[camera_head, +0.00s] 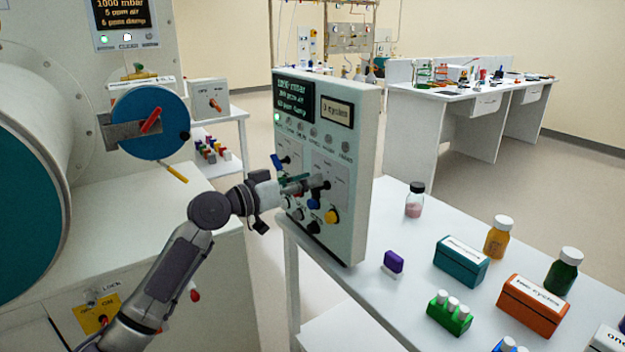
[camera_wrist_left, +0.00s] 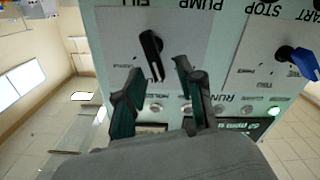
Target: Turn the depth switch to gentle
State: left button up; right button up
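The control panel (camera_head: 335,130) stands upright on the white table, with several knobs and buttons on its face. My left gripper (camera_head: 305,184) is at the panel's middle, by a black lever switch (camera_head: 324,185). In the left wrist view, which shows the panel upside down, the black switch (camera_wrist_left: 153,55) appears between the fingertips of my left gripper (camera_wrist_left: 158,68). The fingers are open, with a gap on each side of the lever. The switch's position labels are too small or hidden to read, so I cannot confirm it is the depth switch. My right gripper is out of view.
A blue lever switch (camera_wrist_left: 300,62) is beside the black one, also visible in the head view (camera_head: 278,162). A yellow knob (camera_head: 331,216) sits lower on the panel. Bottles and boxes stand right of the panel; a glovebox port (camera_head: 150,122) is at left.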

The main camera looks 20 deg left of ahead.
pick_arm(q)
jog(key=v, duration=1)
jog(key=shift+s+a, duration=0.1)
